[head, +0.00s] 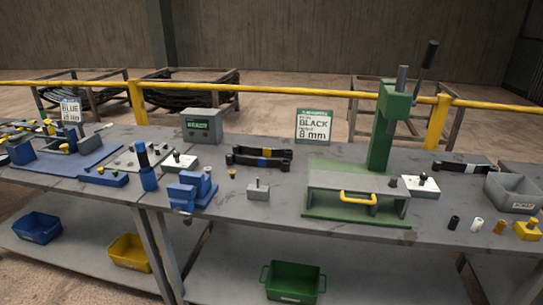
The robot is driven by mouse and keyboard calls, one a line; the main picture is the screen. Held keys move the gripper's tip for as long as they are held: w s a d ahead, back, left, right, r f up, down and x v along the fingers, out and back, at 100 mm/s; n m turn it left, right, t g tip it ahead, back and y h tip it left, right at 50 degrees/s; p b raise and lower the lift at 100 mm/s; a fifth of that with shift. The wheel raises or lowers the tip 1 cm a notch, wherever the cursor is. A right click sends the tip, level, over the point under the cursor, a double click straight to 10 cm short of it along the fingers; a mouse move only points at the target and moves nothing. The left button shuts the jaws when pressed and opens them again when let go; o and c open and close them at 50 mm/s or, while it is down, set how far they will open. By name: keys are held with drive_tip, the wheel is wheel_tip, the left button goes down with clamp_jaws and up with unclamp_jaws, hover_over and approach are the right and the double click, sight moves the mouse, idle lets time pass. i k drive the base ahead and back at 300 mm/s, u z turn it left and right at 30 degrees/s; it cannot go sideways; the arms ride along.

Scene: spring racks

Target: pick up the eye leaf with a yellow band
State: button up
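Two dark leaves lie close together on the grey bench, between the grey READY box and the green press. My gripper is not in view.
The green press (390,130) with a yellow handle stands right of the leaves. A blue vise (188,192) and a small grey block (258,190) stand in front. A yellow rail (290,91) runs behind the bench.

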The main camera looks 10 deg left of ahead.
sight(287, 154)
drive_tip(key=z, duration=0.6)
drive_tip(key=k, duration=0.15)
drive_tip(key=u, duration=3.2)
drive_tip(key=i, duration=0.1)
drive_tip(key=z, duration=0.5)
drive_tip(key=i, duration=1.65)
drive_tip(key=z, duration=0.2)
